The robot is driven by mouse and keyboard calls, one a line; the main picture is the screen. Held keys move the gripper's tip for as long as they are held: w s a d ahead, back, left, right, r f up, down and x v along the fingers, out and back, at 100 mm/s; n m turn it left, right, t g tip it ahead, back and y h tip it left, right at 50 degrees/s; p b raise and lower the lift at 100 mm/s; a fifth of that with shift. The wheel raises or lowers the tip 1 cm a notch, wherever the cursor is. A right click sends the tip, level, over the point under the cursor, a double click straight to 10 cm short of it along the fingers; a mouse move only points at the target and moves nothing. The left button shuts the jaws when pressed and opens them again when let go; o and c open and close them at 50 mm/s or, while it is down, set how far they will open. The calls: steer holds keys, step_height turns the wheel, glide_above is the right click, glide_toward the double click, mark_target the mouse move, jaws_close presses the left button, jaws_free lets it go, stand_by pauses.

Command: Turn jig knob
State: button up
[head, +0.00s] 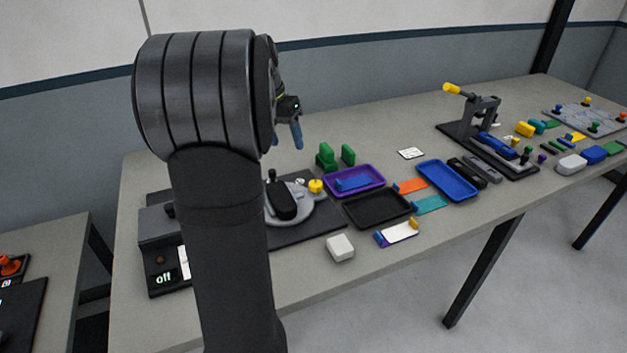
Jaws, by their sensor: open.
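The jig (325,222) is a dark base plate with a light grey round fixture (302,218) on it, partly hidden behind my arm. A black oblong part (281,201) lies on the fixture. A small yellow knob (316,186) stands at the fixture's far right edge; I take it for the jig knob. My gripper (297,138) shows small and partly hidden behind my arm. Its blue fingertips point down, above and behind the jig, apart from the knob. It is open and nothing shows between its fingers.
A control box reading "off" (164,278) stands left of my arm. A press with a yellow handle (453,88) stands farther right.

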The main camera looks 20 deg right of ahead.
steer(key=m, duration=0.4)
steer(key=m+h, duration=0.2)
steer(key=m, duration=0.2)
glide_toward(315, 183)
steer(key=x, duration=0.8)
steer(key=shift+d+f, duration=0.15)
steer(key=shift+f, duration=0.05)
steer(key=c, duration=1)
